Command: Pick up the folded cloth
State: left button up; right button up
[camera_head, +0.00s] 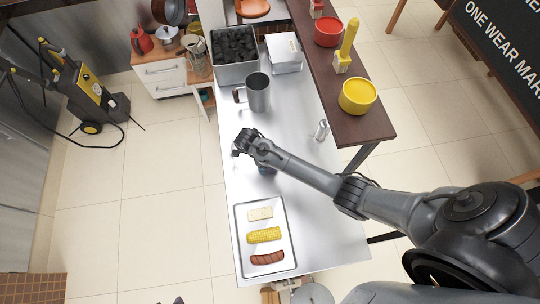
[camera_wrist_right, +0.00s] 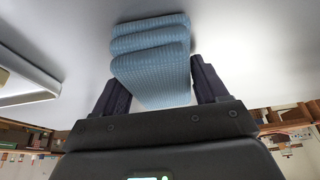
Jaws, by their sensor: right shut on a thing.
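The folded cloth (camera_wrist_right: 152,62) is light blue, ribbed and folded in several layers. In the right wrist view it sits between the two dark fingers of my right gripper (camera_wrist_right: 160,82), which is shut on it. Bare grey worktop shows around the cloth. In the head view my right gripper (camera_head: 239,150) is over the middle of the steel table (camera_head: 300,200), near its left edge. There the wrist and forearm hide most of the cloth. I cannot tell whether the cloth still touches the table. My left gripper is not in view.
A tray (camera_head: 242,268) with corn, a sausage and a pale slab lies at the table's front. A metal mug (camera_head: 258,94), charcoal bin (camera_head: 235,72) and white box (camera_head: 285,55) stand behind. A small glass shaker (camera_head: 321,131) is near the right edge. A brown shelf (camera_head: 368,125) runs alongside.

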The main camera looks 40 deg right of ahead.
jog(key=shift+r, duration=0.15)
notch_tip(320, 180, up, 4)
jog(key=shift+f, duration=0.1)
jog(key=s+d+r+p, duration=0.1)
jog(key=s+d+r, duration=0.4)
jog(key=s, duration=0.5)
notch_tip(320, 180, up, 2)
jog(key=shift+s+d+r+p, duration=0.2)
jog(key=shift+p, duration=0.15)
jog(key=o, duration=0.5)
jog(key=c, duration=0.3)
